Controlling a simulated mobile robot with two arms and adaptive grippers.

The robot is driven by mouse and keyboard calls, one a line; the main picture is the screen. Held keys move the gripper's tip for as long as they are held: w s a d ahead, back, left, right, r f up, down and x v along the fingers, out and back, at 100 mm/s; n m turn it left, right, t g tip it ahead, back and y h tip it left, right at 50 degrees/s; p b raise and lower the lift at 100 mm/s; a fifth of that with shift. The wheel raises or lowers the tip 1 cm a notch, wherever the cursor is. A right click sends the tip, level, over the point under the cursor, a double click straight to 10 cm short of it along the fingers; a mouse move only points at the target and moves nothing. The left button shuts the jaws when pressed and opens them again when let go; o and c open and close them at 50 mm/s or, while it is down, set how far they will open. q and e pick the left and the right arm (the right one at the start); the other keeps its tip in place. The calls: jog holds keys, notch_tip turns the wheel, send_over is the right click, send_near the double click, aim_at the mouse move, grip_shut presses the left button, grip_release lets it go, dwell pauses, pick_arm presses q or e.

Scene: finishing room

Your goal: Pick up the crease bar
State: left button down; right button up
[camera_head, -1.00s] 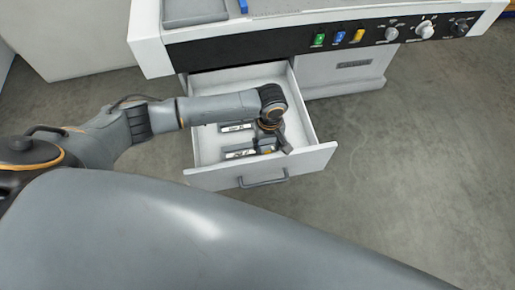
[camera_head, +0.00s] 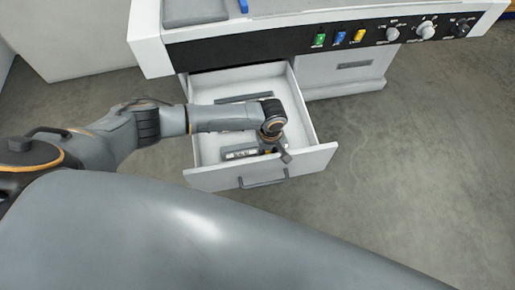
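The open drawer (camera_head: 205,178) holds bar-shaped pieces. A dark bar (camera_head: 243,98) lies toward the back. A bar with a pale label (camera_head: 238,154) lies near the front. The label is too small to read, so I cannot tell which bar is the crease bar. My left gripper (camera_head: 270,150) points down into the drawer at the right end of the front bar. Its wrist hides most of the fingers, and I cannot tell whether they touch or hold the bar. My forearm covers the drawer's middle. My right gripper is not in view.
The drawer is pulled out from a white machine (camera_head: 150,50) with a black control panel (camera_head: 285,45) carrying coloured switches and knobs. The drawer's front panel (camera_head: 312,163) and side walls surround my gripper. The grey floor (camera_head: 420,160) to the right is clear.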

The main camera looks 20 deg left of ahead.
pick_arm(q)
jog(key=shift+r, duration=0.25)
notch_tip(320, 180, up, 24)
jog(key=p, duration=1.4)
jog(key=s+a+r+m+b, duration=0.6)
jog(key=s+b, duration=0.1)
jog(key=b, duration=0.6)
jog(key=shift+s+r+m, duration=0.2)
jog(key=shift+r+m, duration=0.05)
jog(key=shift+m, duration=0.15)
jog(key=shift+a+f, duration=0.1)
